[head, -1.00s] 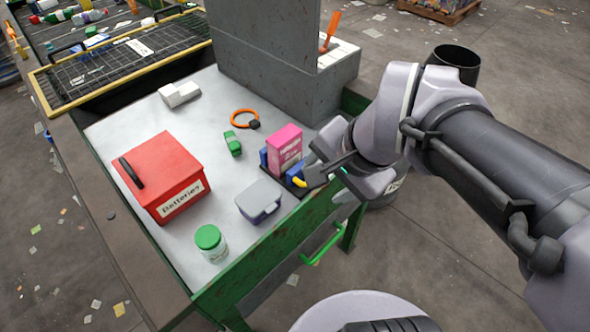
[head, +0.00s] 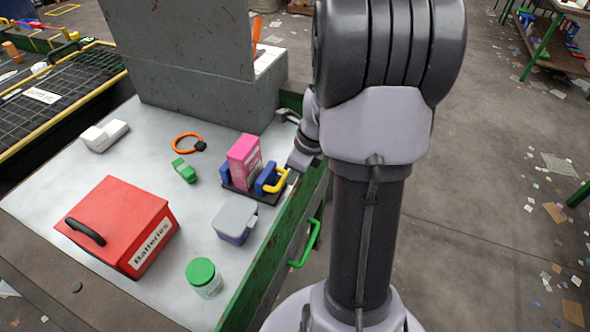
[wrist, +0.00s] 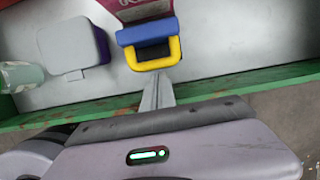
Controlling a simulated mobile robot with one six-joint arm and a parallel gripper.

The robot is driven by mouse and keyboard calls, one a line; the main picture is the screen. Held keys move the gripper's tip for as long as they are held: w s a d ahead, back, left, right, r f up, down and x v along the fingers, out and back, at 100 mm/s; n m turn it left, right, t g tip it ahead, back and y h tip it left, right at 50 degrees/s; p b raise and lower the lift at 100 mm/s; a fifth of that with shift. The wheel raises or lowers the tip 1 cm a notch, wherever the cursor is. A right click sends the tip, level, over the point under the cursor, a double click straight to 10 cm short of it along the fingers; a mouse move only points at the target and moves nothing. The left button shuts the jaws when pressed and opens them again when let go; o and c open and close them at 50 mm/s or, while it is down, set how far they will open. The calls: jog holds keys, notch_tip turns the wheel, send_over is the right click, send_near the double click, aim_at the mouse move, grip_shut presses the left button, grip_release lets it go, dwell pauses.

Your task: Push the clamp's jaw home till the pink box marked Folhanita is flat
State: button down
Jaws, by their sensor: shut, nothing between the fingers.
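The pink box (head: 244,162) stands upright between the blue jaws of a clamp on a dark base (head: 238,192). The near blue jaw (head: 265,180) carries a yellow handle (head: 281,181). In the wrist view the blue jaw (wrist: 147,31) and yellow handle (wrist: 158,64) are just beyond my fingertips, with part of the pink box (wrist: 135,11) behind. My gripper (wrist: 158,78) is shut and empty, its tips at or just short of the handle; I cannot tell if they touch. In the head view my arm hides part of the gripper.
A green item (head: 184,171) and orange ring (head: 187,141) lie behind. The green bench edge (head: 275,240) runs below my gripper.

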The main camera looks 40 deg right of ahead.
jog(key=shift+w+a+f, duration=0.15)
